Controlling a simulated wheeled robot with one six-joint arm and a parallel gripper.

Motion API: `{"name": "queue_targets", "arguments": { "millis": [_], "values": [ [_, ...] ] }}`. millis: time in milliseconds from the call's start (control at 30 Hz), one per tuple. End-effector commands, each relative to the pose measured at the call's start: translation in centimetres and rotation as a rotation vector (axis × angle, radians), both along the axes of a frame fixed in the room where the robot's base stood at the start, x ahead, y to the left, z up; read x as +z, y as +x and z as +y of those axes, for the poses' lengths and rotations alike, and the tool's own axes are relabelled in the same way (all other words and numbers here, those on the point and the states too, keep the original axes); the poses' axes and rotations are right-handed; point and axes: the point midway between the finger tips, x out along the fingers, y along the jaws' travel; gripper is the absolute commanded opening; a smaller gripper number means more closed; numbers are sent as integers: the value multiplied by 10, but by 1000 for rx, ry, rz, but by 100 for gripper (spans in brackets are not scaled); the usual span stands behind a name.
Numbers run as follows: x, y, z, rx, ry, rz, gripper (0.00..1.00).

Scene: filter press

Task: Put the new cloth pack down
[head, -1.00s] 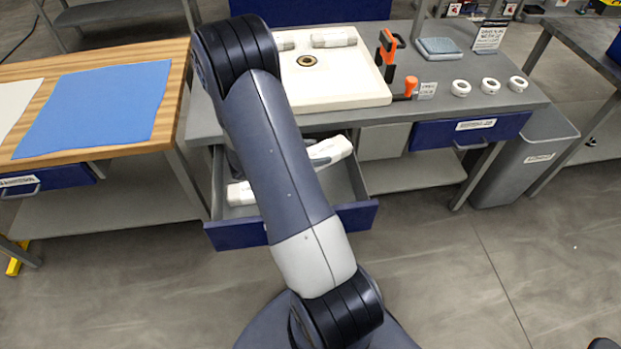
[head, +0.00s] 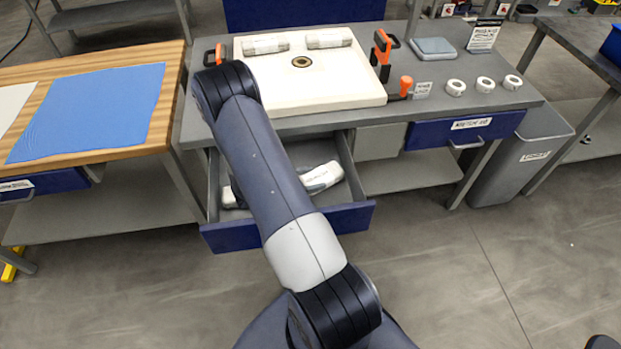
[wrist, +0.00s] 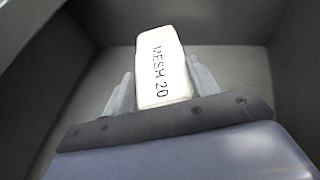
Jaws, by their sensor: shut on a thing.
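The new cloth pack (wrist: 163,65) is a white block lettered "MESH 20" in the wrist view. My gripper (wrist: 162,92) is shut on it, with one grey finger on each side. My arm hides part of the drawer and most of my gripper there. Whether the pack touches the drawer floor, I cannot tell. Another white shape (head: 230,198) shows at the drawer's left, partly behind my arm; I cannot tell what it is.
A cream tray (head: 300,85) with two white rolls stands on the bench above the drawer. Orange-handled tools (head: 381,52) and white rings (head: 485,84) lie to its right. A blue cloth (head: 90,112) lies on the wooden table at left. The drawer's walls stand around my gripper.

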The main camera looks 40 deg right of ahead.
Motion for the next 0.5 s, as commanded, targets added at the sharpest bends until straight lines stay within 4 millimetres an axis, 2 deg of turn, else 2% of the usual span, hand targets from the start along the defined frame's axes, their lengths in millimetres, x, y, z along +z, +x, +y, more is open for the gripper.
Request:
{"name": "queue_targets", "arguments": {
  "millis": [500],
  "values": [
    [-10,0,0,0,0,0,31]
  ]
}}
